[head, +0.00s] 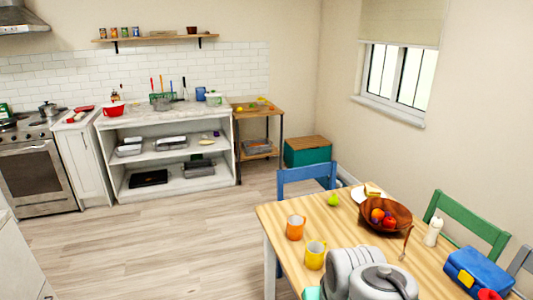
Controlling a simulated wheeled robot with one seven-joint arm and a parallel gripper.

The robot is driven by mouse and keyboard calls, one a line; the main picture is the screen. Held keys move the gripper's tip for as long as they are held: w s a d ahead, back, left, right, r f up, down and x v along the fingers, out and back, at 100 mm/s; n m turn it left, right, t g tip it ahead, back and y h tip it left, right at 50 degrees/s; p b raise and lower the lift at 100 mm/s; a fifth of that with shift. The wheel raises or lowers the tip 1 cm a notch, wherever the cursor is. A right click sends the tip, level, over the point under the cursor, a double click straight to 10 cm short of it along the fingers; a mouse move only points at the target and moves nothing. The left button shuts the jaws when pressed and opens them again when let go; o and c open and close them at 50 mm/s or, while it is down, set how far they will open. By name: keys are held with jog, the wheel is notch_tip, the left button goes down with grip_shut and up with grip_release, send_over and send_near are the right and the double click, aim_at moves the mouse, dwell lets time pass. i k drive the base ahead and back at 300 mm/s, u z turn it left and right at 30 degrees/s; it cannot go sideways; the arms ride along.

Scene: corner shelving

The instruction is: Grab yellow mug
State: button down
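The yellow mug (315,256) stands upright on the wooden table (345,232), near its left edge, at the lower right of the head view. Its handle shows on its upper right side. An orange mug (295,229) stands just behind it and slightly left, apart from it. No fingers of my gripper can be made out, so I see no contact with the mug.
Grey rounded shapes (384,283) fill the bottom edge close to the yellow mug's right. A fruit bowl (373,222), green apple (333,199), white shaker (433,232) and blue box (478,271) are on the table. Blue (308,174) and green (467,229) chairs surround it. Floor left is clear.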

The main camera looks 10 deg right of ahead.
aim_at(314, 255)
jog(key=z, duration=0.9)
jog(key=k, duration=1.3)
jog(key=u, duration=0.35)
jog(key=i, duration=1.4)
jog(key=u, duration=1.5)
jog(key=i, duration=0.45)
jog(key=u, duration=0.35)
